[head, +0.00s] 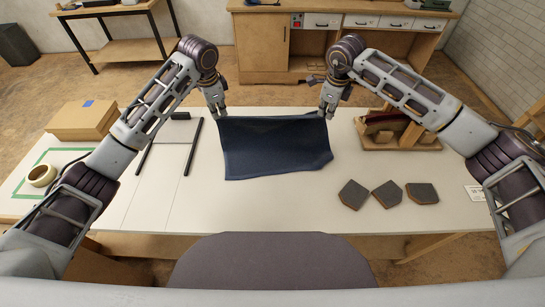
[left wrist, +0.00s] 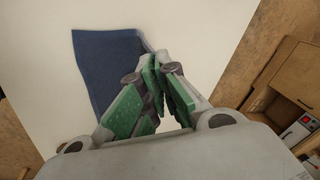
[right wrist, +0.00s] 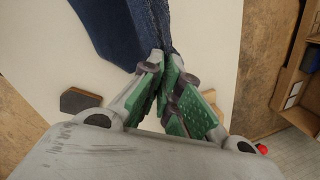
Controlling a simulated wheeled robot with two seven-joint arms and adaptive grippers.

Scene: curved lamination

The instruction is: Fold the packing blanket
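The packing blanket (head: 274,150) is dark blue. Its lower part lies on the white table and its far edge is raised between my two grippers. My left gripper (head: 221,113) is shut on the blanket's far left corner; the blanket also shows in the left wrist view (left wrist: 100,65), running up to the closed green-padded fingers (left wrist: 157,75). My right gripper (head: 325,112) is shut on the far right corner; the blanket shows in the right wrist view (right wrist: 115,30), reaching the closed fingers (right wrist: 168,75). The fingertips partly hide the gripped corners.
Several dark blocks (head: 387,194) lie on the white table (head: 250,205), right of the blanket. A wooden rack (head: 400,133) stands at the back right. A black frame (head: 170,145), a cardboard box (head: 83,120) and a tape roll (head: 42,176) are to the left. The table's front middle is clear.

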